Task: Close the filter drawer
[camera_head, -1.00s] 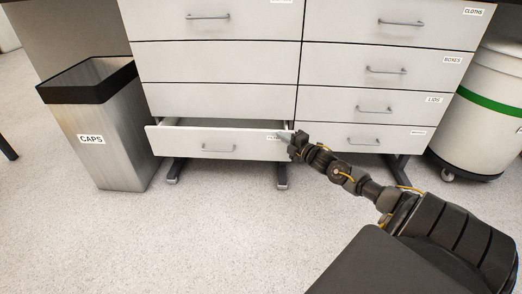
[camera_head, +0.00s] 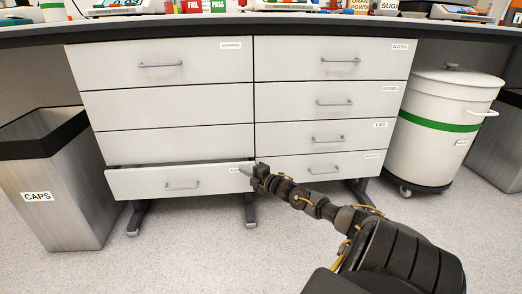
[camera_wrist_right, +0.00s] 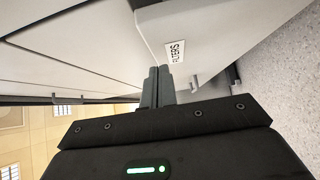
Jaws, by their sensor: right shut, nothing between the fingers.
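The filter drawer (camera_head: 180,182) is the bottom drawer of the left column. It stands slightly ajar, with a dark gap along its top edge. Its FILTERS label (camera_wrist_right: 177,51) shows in the right wrist view. My right gripper (camera_head: 250,171) is shut and empty at the drawer's upper right corner. In the right wrist view its fingertips (camera_wrist_right: 157,76) are close beside the edge of the drawer front; I cannot tell if they touch it. The drawer's handle (camera_head: 182,185) is left of the gripper. My left gripper is not in view.
The other drawers (camera_head: 165,105) look shut. A CAPS bin (camera_head: 60,195) stands left of the cabinet. A white drum with a green band (camera_head: 430,145) stands at the right. Bottles and scales are on the counter (camera_head: 250,28). The floor in front is clear.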

